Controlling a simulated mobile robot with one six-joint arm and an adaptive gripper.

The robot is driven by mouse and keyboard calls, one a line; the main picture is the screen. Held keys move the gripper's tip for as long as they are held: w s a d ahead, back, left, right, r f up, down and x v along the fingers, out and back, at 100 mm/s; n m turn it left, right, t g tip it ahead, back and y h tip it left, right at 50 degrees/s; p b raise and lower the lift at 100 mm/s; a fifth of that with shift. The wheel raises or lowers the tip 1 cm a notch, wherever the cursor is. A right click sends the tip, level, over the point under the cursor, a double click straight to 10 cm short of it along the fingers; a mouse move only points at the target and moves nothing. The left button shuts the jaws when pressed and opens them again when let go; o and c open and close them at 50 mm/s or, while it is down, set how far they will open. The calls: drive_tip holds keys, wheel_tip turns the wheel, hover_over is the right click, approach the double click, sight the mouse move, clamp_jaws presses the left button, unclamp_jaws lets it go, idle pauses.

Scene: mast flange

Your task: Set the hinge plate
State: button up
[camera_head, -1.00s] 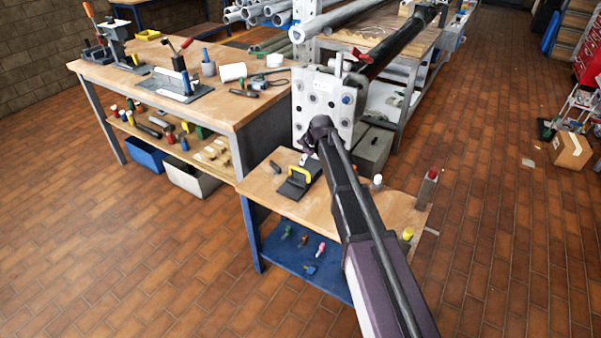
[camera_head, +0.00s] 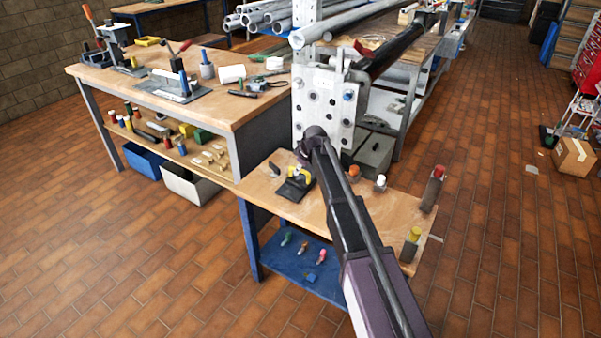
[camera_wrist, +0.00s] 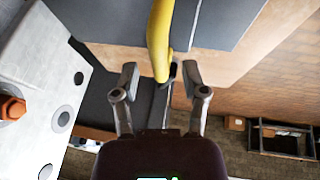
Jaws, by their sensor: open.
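The dark plate with a yellow handle, which looks like the hinge plate (camera_head: 293,191), lies on the small wooden bench below the flange. Its yellow handle (camera_wrist: 160,35) also shows in the wrist view, with the dark plate surface (camera_wrist: 215,18) behind it. My gripper (camera_wrist: 160,77) is open, with a finger on each side of the handle's near end. I cannot tell whether either finger touches it. The pale flange plate (camera_head: 324,112) stands upright with several holes; its face (camera_wrist: 45,90) and an orange bolt (camera_wrist: 12,108) show at left in the wrist view.
A large workbench (camera_head: 235,105) with tools stands left. A grey box (camera_head: 373,152) sits behind the flange.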

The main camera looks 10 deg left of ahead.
drive_tip(key=shift+w+a+f, duration=0.1)
drive_tip(key=shift+f, duration=0.25)
clamp_jaws()
drive_tip(key=w+d, duration=0.1)
drive_tip(key=w, duration=0.2)
drive_tip(key=w+d, duration=0.2)
drive_tip(key=w, duration=0.1)
drive_tip(key=w+d, duration=0.1)
drive_tip(key=w, duration=0.2)
drive_tip(key=shift+w+d, duration=0.25)
drive_tip(key=shift+w, duration=0.05)
drive_tip(key=shift+r, duration=0.1)
unclamp_jaws()
drive_tip(key=shift+w, duration=0.1)
drive_tip(key=shift+s, duration=0.2)
